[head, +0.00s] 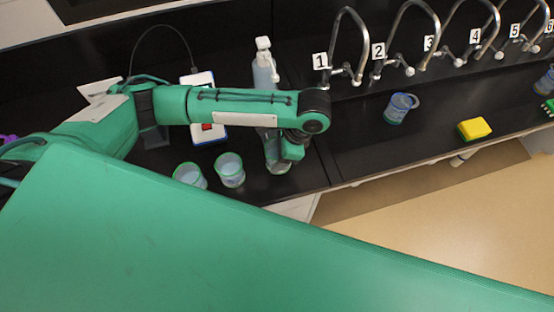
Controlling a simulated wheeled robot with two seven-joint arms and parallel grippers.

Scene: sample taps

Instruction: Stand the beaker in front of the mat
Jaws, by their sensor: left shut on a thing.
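My left gripper (284,154) points down over the counter near its front edge. It is shut on a clear glass beaker (277,166), which is partly hidden by the gripper and wrist. I cannot tell whether the beaker touches the counter. Two more beakers with green rims, one at the left (190,176) and one nearer the gripper (229,170), stand to the left of it. A bluish beaker (398,109) stands below the taps. I cannot make out a mat for certain. My right gripper is not in view.
A wash bottle (265,72) and a white device (199,84) stand behind my left arm. Several numbered taps (348,45) line the back. A yellow sponge (474,129) lies at the right. The black counter (350,145) is clear right of the gripper.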

